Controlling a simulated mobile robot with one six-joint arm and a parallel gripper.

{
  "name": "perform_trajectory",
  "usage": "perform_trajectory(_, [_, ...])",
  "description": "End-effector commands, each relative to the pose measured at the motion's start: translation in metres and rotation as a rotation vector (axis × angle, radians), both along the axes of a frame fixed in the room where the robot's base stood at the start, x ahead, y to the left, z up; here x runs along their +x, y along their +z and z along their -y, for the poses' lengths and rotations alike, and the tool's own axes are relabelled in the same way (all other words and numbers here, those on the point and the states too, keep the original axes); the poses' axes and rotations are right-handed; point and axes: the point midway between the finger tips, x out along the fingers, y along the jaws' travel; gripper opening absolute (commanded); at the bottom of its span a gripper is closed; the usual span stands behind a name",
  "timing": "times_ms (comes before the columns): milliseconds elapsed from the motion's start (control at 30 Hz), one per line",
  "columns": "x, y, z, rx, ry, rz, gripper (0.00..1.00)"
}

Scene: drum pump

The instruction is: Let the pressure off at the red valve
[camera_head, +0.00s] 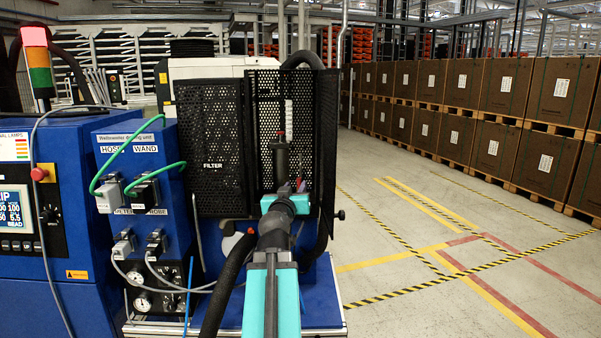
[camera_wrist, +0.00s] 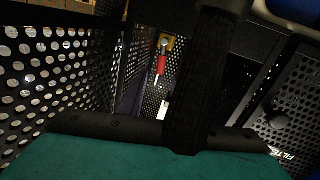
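The red valve (camera_wrist: 162,65) shows in the wrist view as a small red lever on a brass-coloured fitting, between dark mesh panels and left of my gripper (camera_wrist: 222,12). A gap appears between them. In the head view, my teal and black arm reaches forward to the guard, with my gripper (camera_head: 281,148) upright and black in front of the mesh. Its fingers merge into one dark shape in both views, so their opening is unclear. In the head view the valve cannot be made out for certain behind my gripper and the mesh.
A black perforated guard (camera_head: 292,110) and the filter panel (camera_head: 208,130) flank the arm. To the left stand the blue drying unit (camera_head: 135,150) with green cables and a control cabinet (camera_head: 60,210) with a lamp tower. Open floor (camera_head: 400,220) lies right, before stacked boxes.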

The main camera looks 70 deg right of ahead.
Motion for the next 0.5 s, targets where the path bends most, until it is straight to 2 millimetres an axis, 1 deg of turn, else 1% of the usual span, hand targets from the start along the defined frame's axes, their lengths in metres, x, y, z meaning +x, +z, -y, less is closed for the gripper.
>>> perform_trajectory(67, [0.001,0.002,0.003,0.002,0.001,-0.001,0.32])
perform_trajectory(100, [0.002,0.001,0.009,0.001,0.001,-0.001,0.32])
perform_trajectory(500, [0.01,0.002,0.048,0.0,0.002,-0.001,0.32])
